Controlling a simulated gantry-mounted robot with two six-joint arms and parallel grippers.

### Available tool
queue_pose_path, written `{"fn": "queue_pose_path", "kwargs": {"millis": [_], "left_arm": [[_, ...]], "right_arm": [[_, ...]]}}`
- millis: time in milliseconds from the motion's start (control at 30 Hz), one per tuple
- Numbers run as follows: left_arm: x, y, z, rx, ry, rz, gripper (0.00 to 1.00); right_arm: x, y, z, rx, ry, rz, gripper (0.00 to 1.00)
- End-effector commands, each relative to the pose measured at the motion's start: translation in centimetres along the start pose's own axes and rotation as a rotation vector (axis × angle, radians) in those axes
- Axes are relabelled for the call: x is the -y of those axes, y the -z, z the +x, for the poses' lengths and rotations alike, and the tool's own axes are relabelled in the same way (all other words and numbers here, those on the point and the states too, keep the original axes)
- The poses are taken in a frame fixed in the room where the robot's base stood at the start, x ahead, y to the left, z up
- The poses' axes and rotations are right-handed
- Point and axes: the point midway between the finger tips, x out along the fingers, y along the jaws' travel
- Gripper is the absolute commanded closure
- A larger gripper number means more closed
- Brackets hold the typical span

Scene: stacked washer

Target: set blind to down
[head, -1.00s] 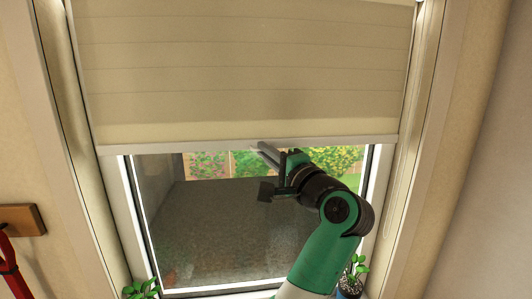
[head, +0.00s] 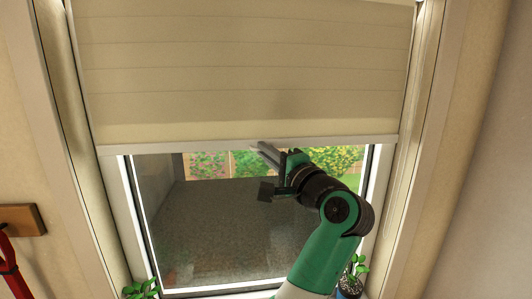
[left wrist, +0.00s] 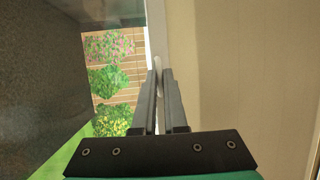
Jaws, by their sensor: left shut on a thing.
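The beige blind (head: 240,70) covers the upper part of the window, and its pale bottom rail (head: 340,142) hangs about halfway down the head view. It also shows on the right of the left wrist view (left wrist: 240,70). My left gripper (head: 264,147) is at the middle of the bottom rail. In the left wrist view its two fingers (left wrist: 161,72) are close together around a small pale tab (left wrist: 157,62) at the rail's edge. The fingers partly hide the tab. My right gripper is in neither view.
The lower window pane (head: 225,225) is uncovered. Potted plants stand at the lower left (head: 141,289) and lower right (head: 355,275) of the window. A wooden wall rack (head: 22,218) with a red item (head: 8,260) is at the far left.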

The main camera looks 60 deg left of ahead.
Motion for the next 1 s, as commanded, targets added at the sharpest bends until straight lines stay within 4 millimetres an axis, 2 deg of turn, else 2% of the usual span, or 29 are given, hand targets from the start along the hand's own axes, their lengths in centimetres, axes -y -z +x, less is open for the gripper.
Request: {"fn": "queue_pose_path", "kwargs": {"millis": [167, 367, 567, 800, 1000], "left_arm": [[-1.1, 0.0, -0.2, 0.000, 0.000, 0.000, 1.00], [-5.0, -0.2, -0.6, 0.000, 0.000, 0.002, 1.00], [-11.4, -0.5, -1.4, 0.000, 0.000, 0.002, 1.00], [-20.1, -0.8, -2.5, 0.000, 0.000, 0.002, 1.00], [-26.0, -1.1, -3.2, 0.000, 0.000, 0.002, 1.00]], "right_arm": [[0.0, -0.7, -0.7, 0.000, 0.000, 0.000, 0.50], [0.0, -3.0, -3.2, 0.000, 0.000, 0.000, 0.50], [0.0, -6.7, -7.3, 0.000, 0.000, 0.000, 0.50], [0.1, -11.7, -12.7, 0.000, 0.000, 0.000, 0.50], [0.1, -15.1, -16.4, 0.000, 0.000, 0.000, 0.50]]}}
